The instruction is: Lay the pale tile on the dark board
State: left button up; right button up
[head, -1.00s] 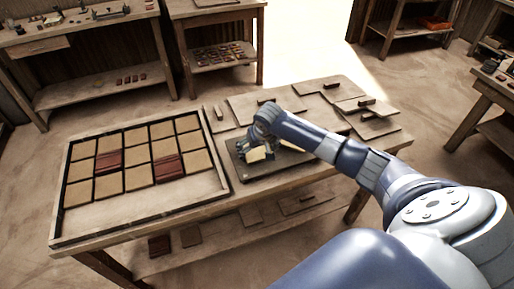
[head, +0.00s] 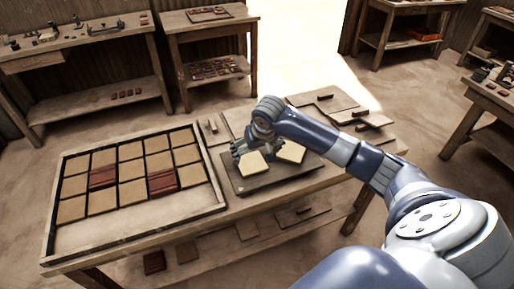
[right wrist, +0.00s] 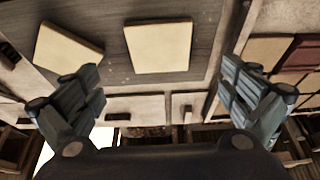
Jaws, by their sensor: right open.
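The dark board (head: 265,184) lies flat on the table, right of the large tray. Two pale tiles lie on it: a left tile (head: 252,164) and a right tile (head: 290,152). My right gripper (head: 243,149) is open and empty just behind the left tile. In the right wrist view the board (right wrist: 116,62) shows beyond my open fingers (right wrist: 168,88). The left tile (right wrist: 159,47) lies nearly square there, ahead of the gap between the fingers. The right tile (right wrist: 67,48) lies turned, beyond one finger. My left gripper is out of view.
The tray (head: 130,228) holds rows of tan tiles (head: 130,170) and two dark red blocks (head: 162,183). Flat boards with small handles (head: 325,97) lie behind and right of the dark board. Side tables (head: 82,47) stand at the back.

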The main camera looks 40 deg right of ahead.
jog(key=v, duration=0.3)
jog(key=shift+s+r, duration=0.15)
jog(key=shift+r, duration=0.15)
